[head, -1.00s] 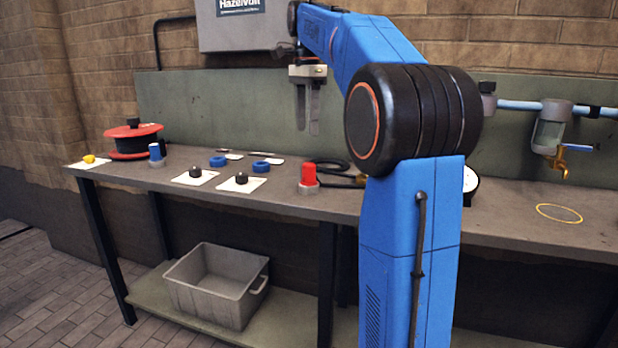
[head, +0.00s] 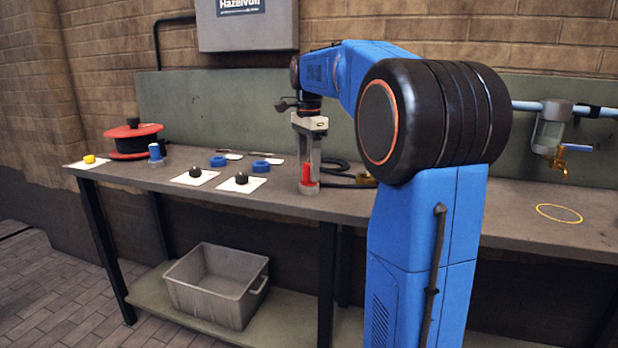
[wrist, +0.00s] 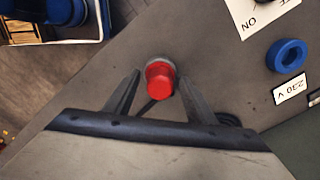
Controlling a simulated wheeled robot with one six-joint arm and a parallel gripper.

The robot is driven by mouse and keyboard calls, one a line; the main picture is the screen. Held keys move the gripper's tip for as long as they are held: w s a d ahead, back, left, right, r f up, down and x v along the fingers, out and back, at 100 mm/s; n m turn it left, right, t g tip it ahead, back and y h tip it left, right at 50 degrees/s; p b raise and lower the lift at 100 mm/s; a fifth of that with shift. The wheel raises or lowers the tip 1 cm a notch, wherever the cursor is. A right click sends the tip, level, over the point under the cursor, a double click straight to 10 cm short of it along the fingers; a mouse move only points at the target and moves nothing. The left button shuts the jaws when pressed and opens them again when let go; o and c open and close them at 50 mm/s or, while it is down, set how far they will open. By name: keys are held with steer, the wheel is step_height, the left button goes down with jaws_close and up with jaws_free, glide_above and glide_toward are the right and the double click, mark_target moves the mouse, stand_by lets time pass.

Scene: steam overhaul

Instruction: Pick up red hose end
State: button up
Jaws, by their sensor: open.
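The red hose end (head: 307,174) stands upright on a grey base on the bench, near its front edge. My gripper (head: 309,180) points down over it, with its fingers reaching down beside the red part. In the wrist view, the red hose end (wrist: 160,80) lies between the tips of my two spread fingers (wrist: 156,84), with a gap in view between them. The black hose (head: 338,170) curls on the bench behind and to the right of it.
Blue rings (head: 262,166) and black knobs on white cards (head: 242,180) lie left of the hose end. A blue-capped piece (head: 155,152) and a red reel (head: 134,140) stand farther left. A grey bin (head: 213,290) sits on the lower shelf.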

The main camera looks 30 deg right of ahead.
steer(key=shift+f, duration=0.65)
steer(key=c, duration=1)
steer(key=shift+r, duration=0.1)
step_height(320, 180, up, 10)
steer(key=shift+f, duration=0.1)
steer(key=shift+f, duration=2)
steer(key=shift+d, duration=0.1)
